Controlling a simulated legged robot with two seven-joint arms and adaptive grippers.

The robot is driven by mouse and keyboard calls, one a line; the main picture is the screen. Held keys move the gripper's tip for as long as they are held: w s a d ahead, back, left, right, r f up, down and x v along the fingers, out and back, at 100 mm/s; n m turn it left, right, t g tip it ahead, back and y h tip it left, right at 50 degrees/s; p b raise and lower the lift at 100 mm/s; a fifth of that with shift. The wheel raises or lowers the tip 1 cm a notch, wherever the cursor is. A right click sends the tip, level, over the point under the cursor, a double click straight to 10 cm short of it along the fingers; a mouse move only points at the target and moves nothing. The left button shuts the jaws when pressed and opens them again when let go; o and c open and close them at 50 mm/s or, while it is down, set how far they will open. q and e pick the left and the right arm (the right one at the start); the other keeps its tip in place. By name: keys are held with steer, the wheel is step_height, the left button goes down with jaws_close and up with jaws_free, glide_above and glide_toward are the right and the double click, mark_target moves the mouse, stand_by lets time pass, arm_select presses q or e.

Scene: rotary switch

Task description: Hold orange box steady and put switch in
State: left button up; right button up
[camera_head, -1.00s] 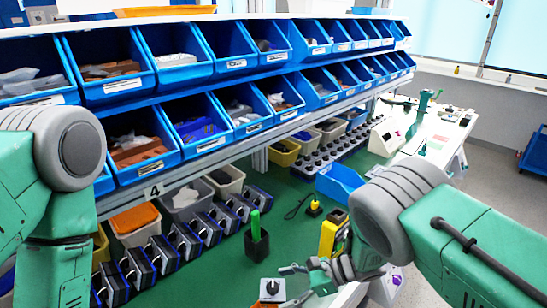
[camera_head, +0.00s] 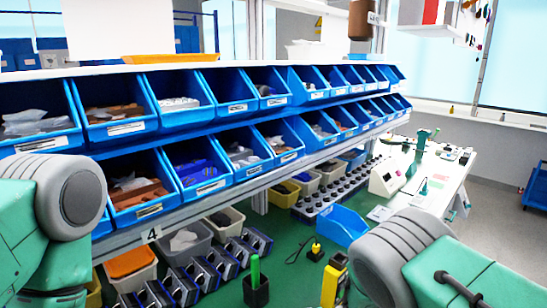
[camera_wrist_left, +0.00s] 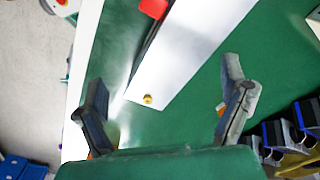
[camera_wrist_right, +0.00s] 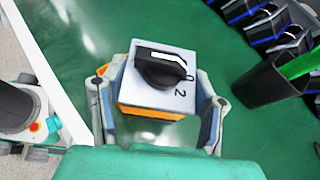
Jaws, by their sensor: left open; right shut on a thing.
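In the right wrist view my right gripper (camera_wrist_right: 152,92) is shut on the sides of the orange box (camera_wrist_right: 150,113). The rotary switch (camera_wrist_right: 163,72), a pale square plate with a black knob and a "2" mark, sits on top of the box. The plate covers most of the box, so I cannot tell how deep the switch sits. In the left wrist view my left gripper (camera_wrist_left: 165,78) is open, fingers wide apart, with nothing between them, above the green surface. Box, switch and both grippers are outside the head view.
Blue bins (camera_head: 188,93) line the shelf above the green worktop (camera_head: 292,275). A black holder with a green stick (camera_head: 255,270) and a yellow device (camera_head: 332,280) stand at the front. A black cup (camera_wrist_right: 270,90) is right of the box. A small yellow object (camera_wrist_left: 148,99) lies below the left gripper.

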arm_select(q)
steer(key=shift+a+r, duration=0.1)
arm_select(e)
steer(key=shift+a+r, duration=0.1)
steer(key=shift+r, duration=0.05)
arm_select(q)
steer(key=shift+r+p, duration=0.35)
steer(key=shift+p, duration=0.15)
arm_select(e)
steer(key=shift+r, duration=0.5)
arm_select(q)
steer(key=shift+r+p, duration=0.75)
steer(key=shift+r, duration=0.05)
arm_select(e)
steer(key=shift+r, duration=3.9)
steer(key=shift+c, duration=0.6)
